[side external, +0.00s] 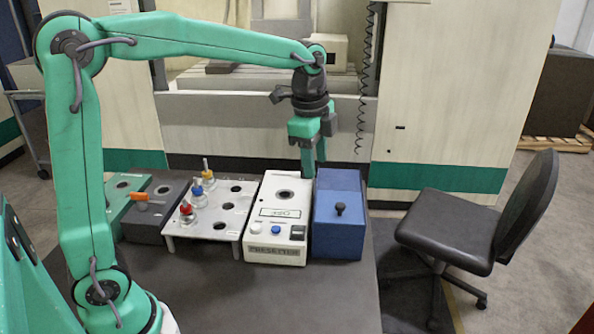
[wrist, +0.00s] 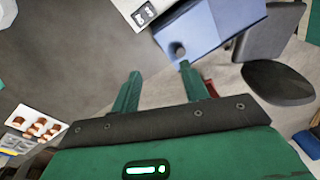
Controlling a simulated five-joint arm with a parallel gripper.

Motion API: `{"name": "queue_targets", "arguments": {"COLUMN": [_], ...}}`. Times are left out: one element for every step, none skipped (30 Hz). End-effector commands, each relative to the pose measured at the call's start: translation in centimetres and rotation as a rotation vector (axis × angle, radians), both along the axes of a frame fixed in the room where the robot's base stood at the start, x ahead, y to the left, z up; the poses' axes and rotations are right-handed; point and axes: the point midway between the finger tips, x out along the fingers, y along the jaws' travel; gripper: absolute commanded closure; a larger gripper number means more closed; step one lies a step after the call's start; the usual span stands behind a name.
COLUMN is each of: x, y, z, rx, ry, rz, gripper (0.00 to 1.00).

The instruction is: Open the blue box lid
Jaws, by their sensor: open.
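The blue box (side external: 337,240) stands at the right end of the row on the dark table. Its lid (side external: 338,184) lies flat on top, with a dark round knob (side external: 340,209) near the front edge. My gripper (side external: 313,165) is open and empty, pointing down near the box's back left corner in the side view; its height above the box is hard to tell. In the wrist view the blue box (wrist: 215,22) is at the top right, its knob (wrist: 178,50) just beyond my right fingertip. My open fingers (wrist: 160,72) hold nothing there.
The white presetter (side external: 278,215) stands close beside the box on the left. Left of it are a grey rack (side external: 215,222) with several coloured-top holders and a dark block (side external: 150,215) with an orange-handled tool. A chair (side external: 450,235) stands right of the table.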

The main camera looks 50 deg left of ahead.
Motion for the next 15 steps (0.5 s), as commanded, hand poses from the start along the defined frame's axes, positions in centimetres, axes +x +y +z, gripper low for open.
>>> {"name": "queue_targets", "arguments": {"x": [1.0,1.6,2.3,2.8,3.3,3.9,4.3,4.7,5.2,5.5,5.8,6.2,6.4,6.6,6.7], "y": [-0.2,-0.3,-0.5,-0.6,-0.7,-0.8,-0.9,-1.0,-1.2,-1.2,-1.3,-1.4,-1.5,-1.5,-1.6], "z": [-0.6,-0.9,-1.3,-1.7,-2.0,-2.4,-2.8,-3.0,-3.4,-3.7,-4.0,-4.3,-4.4,-4.6,-4.8], "rx": [0.007,0.010,0.015,0.017,0.020,0.024,0.027,0.028,0.030,0.031,0.032,0.033,0.034,0.035,0.035], "ry": [0.020,0.029,0.039,0.049,0.059,0.070,0.078,0.084,0.094,0.101,0.106,0.112,0.116,0.118,0.122], "rz": [-0.048,-0.078,-0.117,-0.146,-0.176,-0.213,-0.240,-0.265,-0.297,-0.317,-0.338,-0.361,-0.374,-0.387,-0.399], "gripper": [0.55,0.55,0.55,0.55,0.55,0.55,0.55,0.55,0.55,0.55,0.55,0.55,0.55,0.55,0.55]}}
